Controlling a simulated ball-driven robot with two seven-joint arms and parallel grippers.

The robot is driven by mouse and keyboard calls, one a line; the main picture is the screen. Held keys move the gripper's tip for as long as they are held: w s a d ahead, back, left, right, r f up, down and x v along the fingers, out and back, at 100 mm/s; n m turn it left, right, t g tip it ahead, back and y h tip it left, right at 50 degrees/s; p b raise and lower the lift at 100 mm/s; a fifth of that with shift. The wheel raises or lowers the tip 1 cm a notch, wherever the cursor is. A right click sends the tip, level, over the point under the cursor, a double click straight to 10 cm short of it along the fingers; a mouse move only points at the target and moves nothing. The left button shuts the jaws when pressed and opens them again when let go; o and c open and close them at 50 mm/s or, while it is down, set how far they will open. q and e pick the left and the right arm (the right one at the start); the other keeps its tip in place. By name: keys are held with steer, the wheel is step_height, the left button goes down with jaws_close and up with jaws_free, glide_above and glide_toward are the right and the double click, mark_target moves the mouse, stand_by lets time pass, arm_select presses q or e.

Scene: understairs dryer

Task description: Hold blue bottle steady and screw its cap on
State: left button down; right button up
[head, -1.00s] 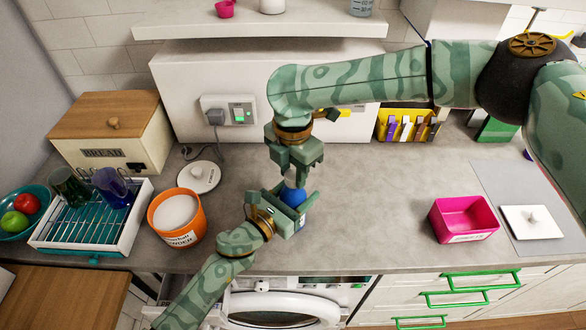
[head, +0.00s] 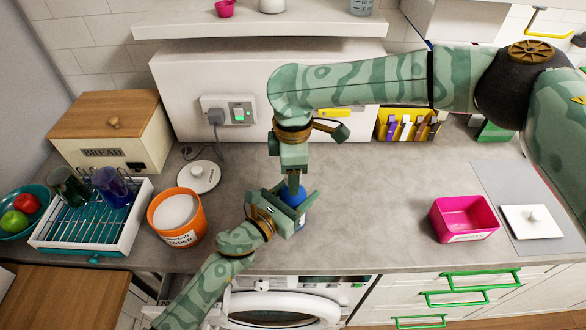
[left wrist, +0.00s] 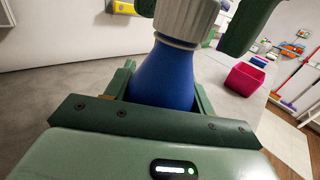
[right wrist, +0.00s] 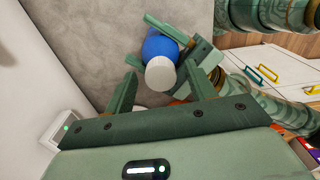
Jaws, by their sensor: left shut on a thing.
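The blue bottle (left wrist: 165,78) stands upright near the front edge of the counter, and it also shows in the head view (head: 299,199). My left gripper (head: 288,210) is shut around its body. A ribbed white cap (left wrist: 186,18) sits on top of the bottle, and it shows in the right wrist view (right wrist: 160,74). I cannot tell how tightly it is seated. My right gripper (right wrist: 160,84) points down over the bottle. Its fingers are open, one on each side of the cap, with gaps visible. In the head view the right gripper hides the cap.
An orange powder tub (head: 176,218) stands left of the bottle, with a white lid (head: 200,177) behind it. A dish rack (head: 92,222) is farther left. A pink box (head: 463,219) stands right. The counter between bottle and pink box is clear. The dryer (head: 280,308) is below.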

steer(key=shift+r, duration=0.15)
step_height(320, 180, up, 12)
stand_by(0.4)
arm_select(q)
steer(key=shift+c, duration=2.1)
jaws_free()
arm_select(e)
step_height(320, 180, up, 9)
arm_select(q)
steer(key=o, duration=0.4)
